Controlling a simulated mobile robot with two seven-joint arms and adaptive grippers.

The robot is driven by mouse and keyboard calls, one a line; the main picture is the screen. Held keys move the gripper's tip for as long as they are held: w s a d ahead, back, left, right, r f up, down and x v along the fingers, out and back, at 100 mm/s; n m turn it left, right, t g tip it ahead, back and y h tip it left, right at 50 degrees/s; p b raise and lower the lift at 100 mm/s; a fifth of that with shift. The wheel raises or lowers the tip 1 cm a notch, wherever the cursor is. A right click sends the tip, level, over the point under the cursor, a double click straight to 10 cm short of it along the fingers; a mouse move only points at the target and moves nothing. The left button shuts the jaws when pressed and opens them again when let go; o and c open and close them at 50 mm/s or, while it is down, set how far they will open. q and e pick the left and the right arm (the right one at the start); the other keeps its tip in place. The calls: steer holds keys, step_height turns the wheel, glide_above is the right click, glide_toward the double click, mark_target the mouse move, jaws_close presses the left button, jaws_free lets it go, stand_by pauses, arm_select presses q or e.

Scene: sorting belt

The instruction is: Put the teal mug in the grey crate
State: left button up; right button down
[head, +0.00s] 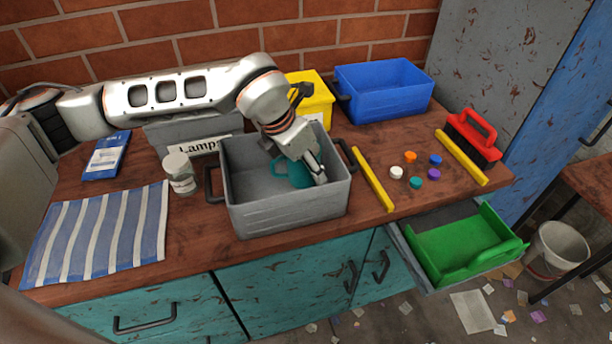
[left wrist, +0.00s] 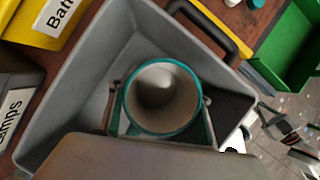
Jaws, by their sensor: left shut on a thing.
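The teal mug (head: 291,176) is inside the grey crate (head: 287,214), toward its right side and below the rim. My left gripper (head: 318,176) reaches down into the crate and is shut on the mug. In the left wrist view the mug (left wrist: 162,98) shows its round opening upward and looks empty. The left fingers (left wrist: 162,106) press on it from both sides. I cannot tell whether its base touches the crate floor. In the left wrist view part of my other arm (left wrist: 284,126) seems to show, small and unclear.
A yellow bin (head: 318,105), a blue bin (head: 384,90) and a grey "Lamps" bin (head: 190,134) stand behind. A white jar (head: 180,173) is left of the crate. A yellow bar (head: 373,180) and several coloured caps lie right. A green drawer tray (head: 465,243) is open in front.

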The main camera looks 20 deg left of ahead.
mark_target(306, 177)
arm_select(q)
step_height(306, 177, down, 3)
steer(key=shift+f, duration=0.3)
steer(key=shift+r, duration=0.1)
steer(key=o, duration=1.3)
steer(key=shift+c, duration=0.2)
steer(key=shift+o, duration=0.2)
